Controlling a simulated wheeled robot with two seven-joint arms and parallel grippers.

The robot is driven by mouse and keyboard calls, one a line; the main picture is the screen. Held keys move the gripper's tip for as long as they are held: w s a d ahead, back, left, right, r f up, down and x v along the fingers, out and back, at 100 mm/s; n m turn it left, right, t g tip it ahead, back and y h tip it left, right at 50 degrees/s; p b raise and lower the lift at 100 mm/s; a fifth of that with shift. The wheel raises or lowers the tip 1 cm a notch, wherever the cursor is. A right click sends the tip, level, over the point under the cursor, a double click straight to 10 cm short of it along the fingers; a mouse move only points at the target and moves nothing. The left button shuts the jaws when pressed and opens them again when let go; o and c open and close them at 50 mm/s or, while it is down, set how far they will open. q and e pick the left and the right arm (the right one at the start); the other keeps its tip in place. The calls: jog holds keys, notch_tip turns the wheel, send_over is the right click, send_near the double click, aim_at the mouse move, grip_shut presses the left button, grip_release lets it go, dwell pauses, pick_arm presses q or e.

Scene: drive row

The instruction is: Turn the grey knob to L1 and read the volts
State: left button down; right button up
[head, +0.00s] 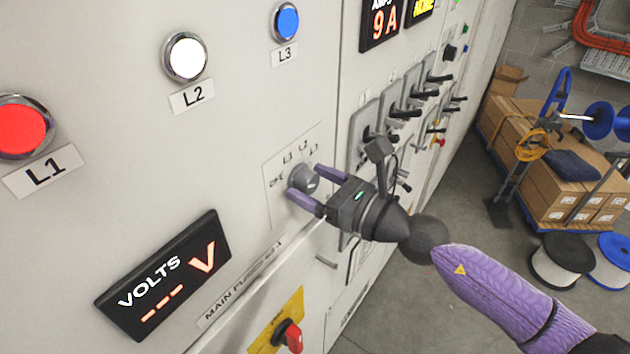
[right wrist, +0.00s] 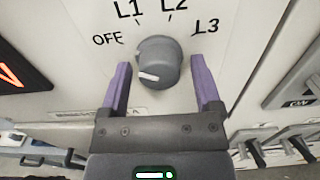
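The grey knob (head: 303,178) sits on a white label plate marked OFF, L1, L2 and L3. In the right wrist view the knob (right wrist: 158,62) has a white mark low on its left side, roughly towards OFF. My right gripper (head: 305,184) is open at the knob; in the right wrist view its purple fingers (right wrist: 160,78) stand on either side, with visible gaps. The volts display (head: 165,278) shows three dashes and a V. My left gripper is not in view.
Red L1 (head: 22,128), white L2 (head: 185,57) and blue L3 (head: 286,22) lamps are above. A red switch (head: 291,337) sits below. Black-handled breakers (head: 405,112) line the panel to the right. Cartons (head: 570,195) and cable reels (head: 560,262) stand on the floor.

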grip_shut()
jog(key=shift+r+m, duration=0.1)
jog(key=shift+m, duration=0.2)
jog(key=m+p, duration=0.2)
jog(key=m, duration=0.1)
jog(key=shift+m+p, duration=0.9)
jog(key=shift+m, duration=1.1)
jog(key=shift+o, duration=1)
grip_release()
